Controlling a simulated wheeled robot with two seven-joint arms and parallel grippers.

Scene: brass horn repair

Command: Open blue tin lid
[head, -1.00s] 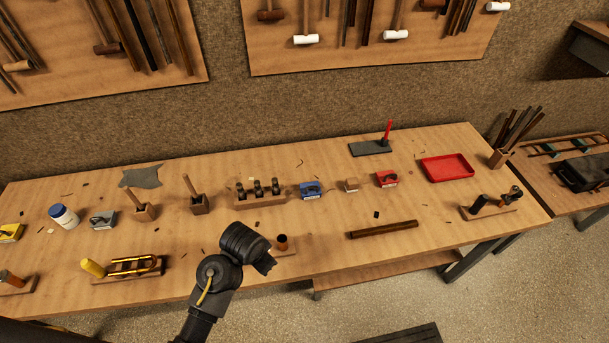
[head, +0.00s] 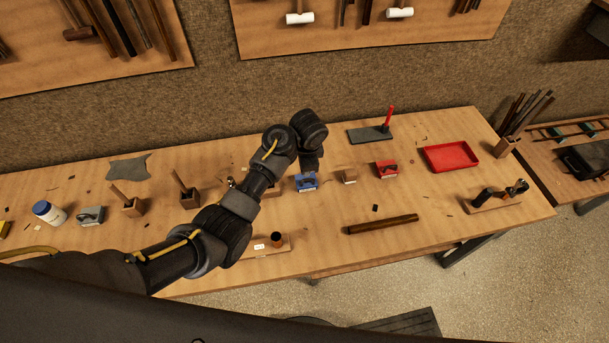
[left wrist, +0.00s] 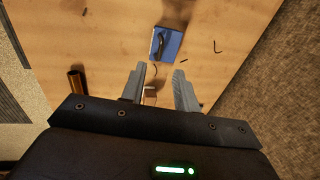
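The blue tin (head: 306,183) stands on the bench, small and boxy, with a dark handle-like piece on top and a pale front label. It also shows in the left wrist view (left wrist: 167,44), beyond the fingertips. Its lid looks closed. My left gripper (left wrist: 158,69) is open and empty, its two grey fingers apart and pointing down toward the bench. In the head view the left hand hangs just above and behind the tin, apart from it as far as I can tell; its fingers are mostly hidden there. My right gripper is in neither view.
A small wooden block (head: 348,176) and a red tin (head: 386,169) stand right of the blue tin. A copper cup (head: 277,240) is in front. A dark rod (head: 383,224) lies front right, a red tray (head: 451,157) farther right. My left arm hides the rack left of the tin.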

